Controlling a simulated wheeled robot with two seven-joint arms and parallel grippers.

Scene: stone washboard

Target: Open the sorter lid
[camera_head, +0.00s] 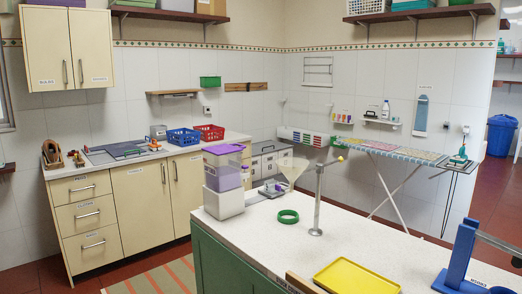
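A tall container with a flat purple lid (224,149) stands at the left end of the white-topped counter. It has a see-through purple body (224,175) and a white base (224,203). It looks like the sorter, but I cannot read a label on it. The lid appears to lie flat and closed on top. Neither of my grippers is in view.
Cabinets (140,200) stand behind, left. Bare countertop lies between these items.

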